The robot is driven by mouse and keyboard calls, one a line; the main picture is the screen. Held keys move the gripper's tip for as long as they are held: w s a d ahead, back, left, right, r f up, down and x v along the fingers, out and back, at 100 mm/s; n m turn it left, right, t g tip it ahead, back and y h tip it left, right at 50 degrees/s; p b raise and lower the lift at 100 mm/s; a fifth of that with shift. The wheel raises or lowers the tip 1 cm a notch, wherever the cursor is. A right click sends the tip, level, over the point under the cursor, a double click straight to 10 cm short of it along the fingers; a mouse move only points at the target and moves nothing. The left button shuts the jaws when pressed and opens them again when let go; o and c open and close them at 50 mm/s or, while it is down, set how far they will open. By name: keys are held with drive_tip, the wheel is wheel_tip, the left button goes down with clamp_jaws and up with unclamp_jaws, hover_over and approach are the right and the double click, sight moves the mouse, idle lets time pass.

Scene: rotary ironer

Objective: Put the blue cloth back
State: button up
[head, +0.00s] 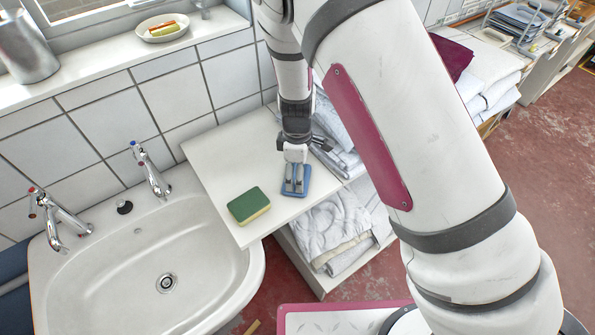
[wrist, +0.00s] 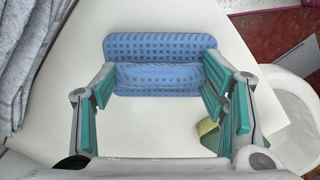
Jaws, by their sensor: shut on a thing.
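The blue cloth (head: 297,192) is a small textured rectangle with a raised ridge along its middle. It is at the white board beside the sink; I cannot tell whether it rests on the board or is just above it. My gripper (head: 294,179) points down over it. In the wrist view, the cloth (wrist: 160,48) spans the gap between the fingertips, and my gripper (wrist: 158,78) is shut on its ridge with one green-padded finger at each end.
A green and yellow sponge (head: 249,206) lies left of the cloth on the white board (head: 222,160). The sink (head: 190,262) with taps is further left. Folded grey cloths (head: 338,135) are stacked right of the board. White laundry (head: 330,228) sits below it.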

drive_tip(key=o, duration=1.3)
drive_tip(key=shift+f, duration=0.1)
drive_tip(key=s+d+r+m+t+y+b, duration=0.1)
drive_tip(key=s+d+r+m, duration=0.15)
drive_tip(key=r, duration=0.85)
drive_tip(key=s+d+r+m, duration=0.1)
drive_tip(key=d+r+m, duration=0.15)
drive_tip(key=r, duration=0.95)
drive_tip(key=s+d+r+m+t, duration=0.1)
drive_tip(key=s+d+r+m, duration=0.2)
drive_tip(key=s+d+r, duration=0.1)
drive_tip(key=s+d+r+m+t, duration=0.2)
drive_tip(key=s+d+r+m, duration=0.2)
drive_tip(key=s, duration=0.3)
drive_tip(key=s+d+r+m+t+h, duration=0.1)
drive_tip(key=s+d+r+m, duration=0.2)
drive_tip(key=s+d+r, duration=0.2)
drive_tip(key=shift+s+m+t, duration=0.3)
drive_tip(key=shift+s+m, duration=0.1)
drive_tip(key=shift+s, duration=0.3)
